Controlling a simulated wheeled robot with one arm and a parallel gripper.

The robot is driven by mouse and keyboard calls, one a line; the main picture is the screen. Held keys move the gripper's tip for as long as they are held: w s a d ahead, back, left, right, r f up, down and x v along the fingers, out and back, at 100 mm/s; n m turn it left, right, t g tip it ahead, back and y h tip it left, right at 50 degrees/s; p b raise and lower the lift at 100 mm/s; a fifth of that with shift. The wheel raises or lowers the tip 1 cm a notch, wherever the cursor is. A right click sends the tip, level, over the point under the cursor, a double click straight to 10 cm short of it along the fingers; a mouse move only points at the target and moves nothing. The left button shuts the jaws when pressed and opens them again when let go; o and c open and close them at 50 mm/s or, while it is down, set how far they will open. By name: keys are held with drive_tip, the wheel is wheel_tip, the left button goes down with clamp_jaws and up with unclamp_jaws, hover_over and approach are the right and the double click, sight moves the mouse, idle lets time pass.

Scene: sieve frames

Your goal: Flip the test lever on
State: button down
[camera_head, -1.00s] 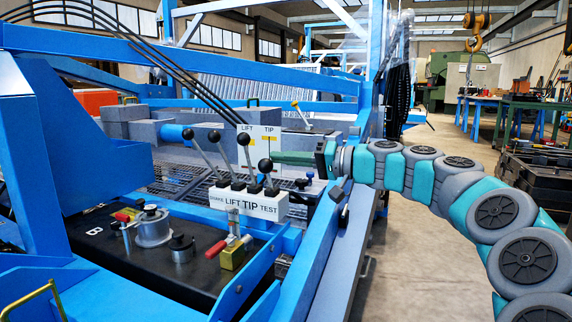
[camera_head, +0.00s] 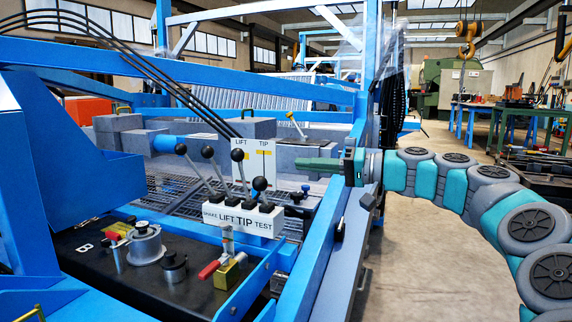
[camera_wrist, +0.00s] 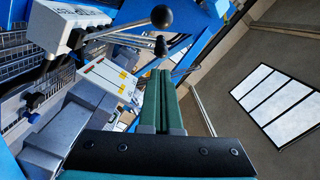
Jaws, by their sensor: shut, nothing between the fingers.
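The test lever (camera_head: 260,184) is the rightmost of several black-knobbed levers on a white box (camera_head: 268,224) labelled SHAKE, LIFT, TIP, TEST. Its knob sits lower than the others, and its rod looks short from here. My gripper (camera_head: 283,164) is shut and empty, pointing left, a little right of and above that knob in the head view, with a visible gap. In the wrist view, the shut green fingers (camera_wrist: 158,76) point up the picture. A large black knob (camera_wrist: 162,16), likely the test lever's, lies beyond the tips, with a smaller knob (camera_wrist: 160,46) below it.
A white plate (camera_head: 240,152) marked LIFT and TIP stands behind the levers. A blue rail (camera_head: 318,235) runs along the right of the lever box. A red-handled valve (camera_head: 225,270) and metal caps sit on the black panel in front. Open floor lies to the right.

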drive_tip(key=v, duration=0.5)
drive_tip(key=shift+d+r, duration=0.1)
drive_tip(key=shift+r, duration=0.05)
drive_tip(key=s+a+f+n+g+h+p, duration=0.1)
drive_tip(key=s+a+f+g+h+p, duration=0.3)
drive_tip(key=s, duration=0.6)
drive_tip(key=s+a+f+g+h+p, duration=0.1)
drive_tip(key=s+a+f+h+p, duration=0.2)
drive_tip(key=s+a, duration=0.5)
drive_tip(key=s+d+f+m+g+h+p, duration=0.1)
drive_tip(key=s+d+f+m+h+p, duration=0.1)
drive_tip(key=s+d+f+h, duration=0.3)
drive_tip(key=s+d+f+m+g+h+p, duration=0.1)
drive_tip(key=s+d+f+h, duration=0.4)
drive_tip(key=s+d+f, duration=0.7)
drive_tip(key=s+d+p, duration=0.1)
drive_tip(key=s+d, duration=0.2)
drive_tip(key=s, duration=0.4)
drive_tip(key=shift+s+d+m, duration=0.25)
drive_tip(key=shift+m, duration=0.15)
